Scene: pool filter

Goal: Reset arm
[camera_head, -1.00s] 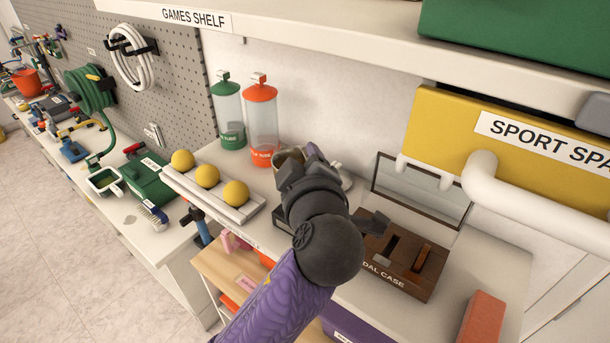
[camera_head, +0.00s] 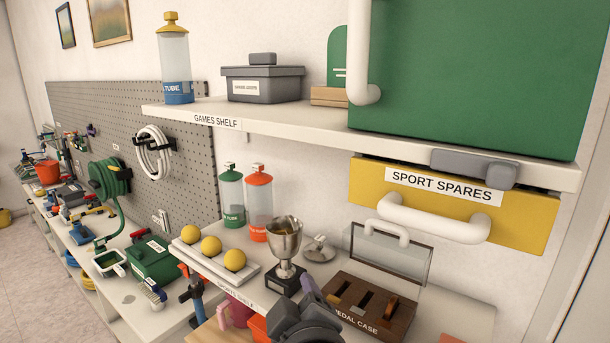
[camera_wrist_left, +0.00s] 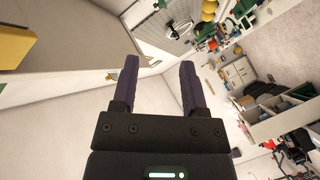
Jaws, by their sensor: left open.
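My left gripper (camera_head: 318,292) shows at the bottom edge of the head view, in front of the medal case (camera_head: 362,309) and right of the silver trophy cup (camera_head: 285,240). In the left wrist view its two dark purple fingers (camera_wrist_left: 160,78) stand wide apart with nothing between them. The cup stands upright on its black base, apart from the gripper. Most of my left arm is below the head view. My right gripper is in neither view.
Yellow balls (camera_head: 211,247) sit on a white rack left of the cup. Green and orange tubes (camera_head: 258,205) stand behind. A round silver lid (camera_head: 318,249) lies right of the cup. Above hang the games shelf (camera_head: 290,122) and the yellow sport spares drawer (camera_head: 455,205).

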